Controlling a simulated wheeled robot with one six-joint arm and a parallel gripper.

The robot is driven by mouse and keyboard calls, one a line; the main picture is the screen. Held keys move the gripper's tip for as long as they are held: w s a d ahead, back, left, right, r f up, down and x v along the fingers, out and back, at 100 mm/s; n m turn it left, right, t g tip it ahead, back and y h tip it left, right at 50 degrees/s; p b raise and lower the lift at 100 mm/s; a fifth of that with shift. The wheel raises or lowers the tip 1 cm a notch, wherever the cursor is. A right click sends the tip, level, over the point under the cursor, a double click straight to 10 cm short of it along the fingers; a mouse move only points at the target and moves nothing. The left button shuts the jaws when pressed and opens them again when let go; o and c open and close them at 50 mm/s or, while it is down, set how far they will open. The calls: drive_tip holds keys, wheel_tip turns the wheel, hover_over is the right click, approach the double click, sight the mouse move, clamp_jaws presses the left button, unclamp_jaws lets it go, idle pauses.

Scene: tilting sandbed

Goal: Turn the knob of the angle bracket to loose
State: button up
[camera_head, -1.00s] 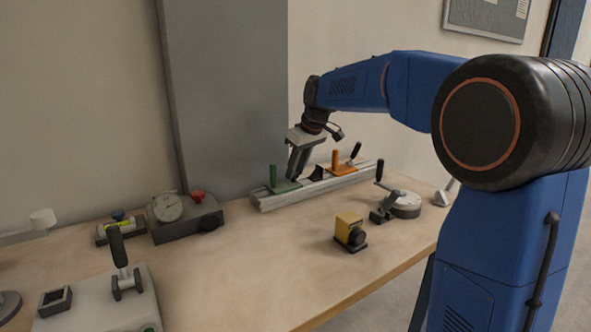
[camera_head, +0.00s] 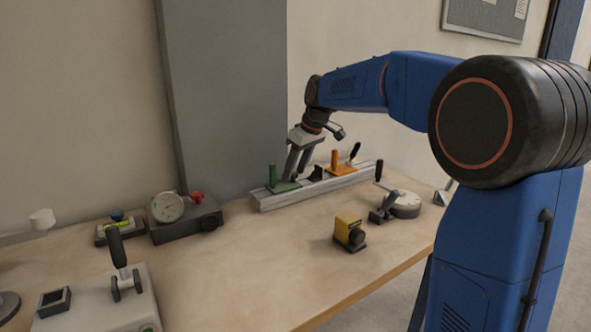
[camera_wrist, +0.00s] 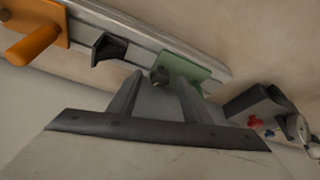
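The green piece (camera_head: 282,186) on the rail, which I take for the angle bracket, has a flat plate and an upright post. In the wrist view its green plate (camera_wrist: 185,72) shows with a small dark knob (camera_wrist: 159,75) on it. My gripper (camera_head: 297,176) is over this piece, pointing down at a tilt. In the wrist view my gripper (camera_wrist: 160,82) has its two fingers apart, with the knob between or just beyond the tips. I cannot tell whether the fingers touch the knob, or which way it is set.
The pale rail (camera_head: 325,185) also carries a black stop (camera_head: 316,173) and an orange piece (camera_head: 342,168) with a lever. A dial gauge block (camera_head: 185,218) stands to the left. A yellow block (camera_head: 348,226) and a round dial (camera_head: 404,204) stand in front. The middle tabletop is clear.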

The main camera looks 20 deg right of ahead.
drive_tip(key=shift+r, duration=0.1)
drive_tip(key=v, duration=1.7)
drive_tip(key=shift+s, duration=0.15)
